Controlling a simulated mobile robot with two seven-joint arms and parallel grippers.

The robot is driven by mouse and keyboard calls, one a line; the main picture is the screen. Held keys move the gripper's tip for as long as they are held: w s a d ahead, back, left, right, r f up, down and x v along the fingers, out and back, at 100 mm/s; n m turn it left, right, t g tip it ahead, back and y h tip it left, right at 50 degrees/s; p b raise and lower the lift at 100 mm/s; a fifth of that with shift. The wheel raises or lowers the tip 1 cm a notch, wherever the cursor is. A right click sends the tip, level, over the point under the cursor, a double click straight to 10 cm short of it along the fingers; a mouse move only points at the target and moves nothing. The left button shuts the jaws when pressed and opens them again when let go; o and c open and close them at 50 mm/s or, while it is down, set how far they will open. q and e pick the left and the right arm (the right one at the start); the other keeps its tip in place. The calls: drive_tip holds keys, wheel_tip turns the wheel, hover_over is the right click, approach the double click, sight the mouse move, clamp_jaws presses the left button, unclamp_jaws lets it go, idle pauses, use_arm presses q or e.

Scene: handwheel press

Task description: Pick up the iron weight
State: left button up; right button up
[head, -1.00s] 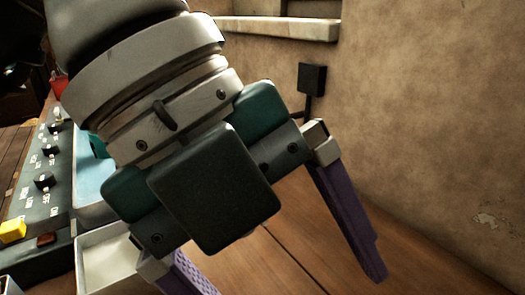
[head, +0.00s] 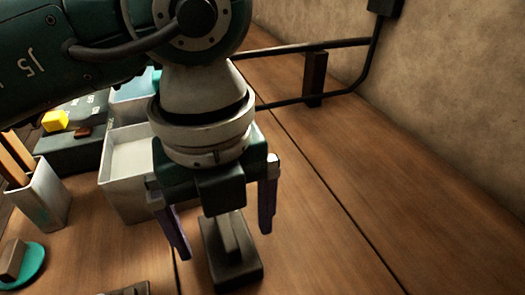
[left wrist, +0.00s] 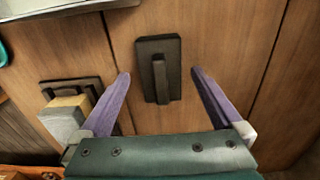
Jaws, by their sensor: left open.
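The iron weight (head: 240,275) is a dark block with an upright bar-like handle, standing on the wooden table. It also shows in the left wrist view (left wrist: 158,48), ahead of the fingertips. My left gripper (head: 224,242) points down above the weight, with its purple fingers apart on either side of the handle in the picture. In the left wrist view the fingers (left wrist: 161,73) are open with nothing held, and the handle lies between their tips in the picture. Whether the fingertips are level with the handle cannot be told. My right gripper is not in view.
A white open box (head: 120,190) stands just left of the gripper. Further left are a dark panel with a yellow button (head: 55,121), a grey holder with wooden sticks (head: 42,200) and a teal disc (head: 34,268). A dark rail (head: 315,75) runs behind. The table right is clear.

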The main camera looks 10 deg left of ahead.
use_arm(q)
drive_tip(key=shift+f, duration=0.25)
clamp_jaws()
idle(0.7)
